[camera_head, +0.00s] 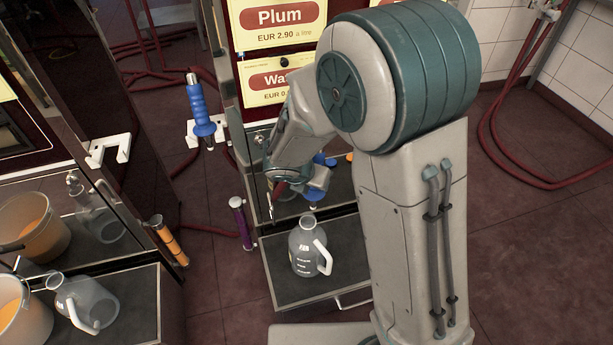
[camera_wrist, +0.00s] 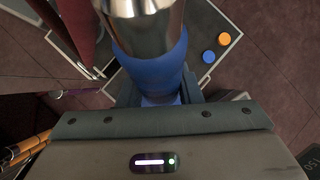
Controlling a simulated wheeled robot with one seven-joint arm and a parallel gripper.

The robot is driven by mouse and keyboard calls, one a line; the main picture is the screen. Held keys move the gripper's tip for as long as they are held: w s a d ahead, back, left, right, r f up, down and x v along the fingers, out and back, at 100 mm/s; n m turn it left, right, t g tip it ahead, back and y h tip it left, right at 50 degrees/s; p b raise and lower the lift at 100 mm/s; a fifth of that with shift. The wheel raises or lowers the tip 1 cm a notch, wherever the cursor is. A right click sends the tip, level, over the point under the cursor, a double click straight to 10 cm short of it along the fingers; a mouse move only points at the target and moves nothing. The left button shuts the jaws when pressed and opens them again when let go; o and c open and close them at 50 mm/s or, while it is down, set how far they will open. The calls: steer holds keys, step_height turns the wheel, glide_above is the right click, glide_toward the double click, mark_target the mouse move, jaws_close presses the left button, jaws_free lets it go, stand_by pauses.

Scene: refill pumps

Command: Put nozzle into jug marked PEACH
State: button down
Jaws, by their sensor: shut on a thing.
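My gripper (camera_head: 316,190) is shut on a blue nozzle, held above and just behind a clear grey jug. In the wrist view the nozzle's blue sleeve (camera_wrist: 155,75) sits between my jaws, with a shiny metal part (camera_wrist: 145,22) beyond it. The jug (camera_head: 305,255) stands upright on the dark shelf (camera_head: 290,292) of the middle pump, handle to the right. Its white marking is too small to read. Another clear jug (camera_head: 90,303) stands on the left pump's shelf, its label not readable. My arm hides part of the middle pump.
Another blue nozzle (camera_head: 200,110) hangs at a white holder. Orange (camera_head: 170,242) and purple (camera_head: 240,222) nozzles hang lower between the pumps. A bucket of orange liquid (camera_head: 12,312) is at far left. Red hoses cross the floor.

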steer(key=shift+w+a+r+n+y, duration=0.15)
steer(key=shift+w+a+n+y, duration=0.15)
steer(key=shift+a+n+y, duration=0.3)
steer(key=shift+a+t+b, duration=0.15)
steer(key=shift+t+b, duration=0.15)
steer(key=shift+b, duration=0.05)
step_height(320, 180, down, 4)
steer(key=b, duration=0.3)
steer(key=shift+a, duration=0.1)
steer(key=shift+f+b, duration=0.5)
steer(key=shift+b, duration=0.3)
steer(key=shift+f, duration=0.1)
step_height(320, 180, down, 8)
steer(key=b, duration=0.7)
steer(key=c, duration=0.9)
jaws_free()
steer(key=shift+r, duration=0.25)
steer(key=shift+c, duration=0.2)
steer(key=shift+s, duration=0.1)
steer(key=p+v, duration=0.6)
steer(key=v, duration=0.7)
steer(key=shift+a+r, duration=0.2)
steer(key=shift+r, duration=0.1)
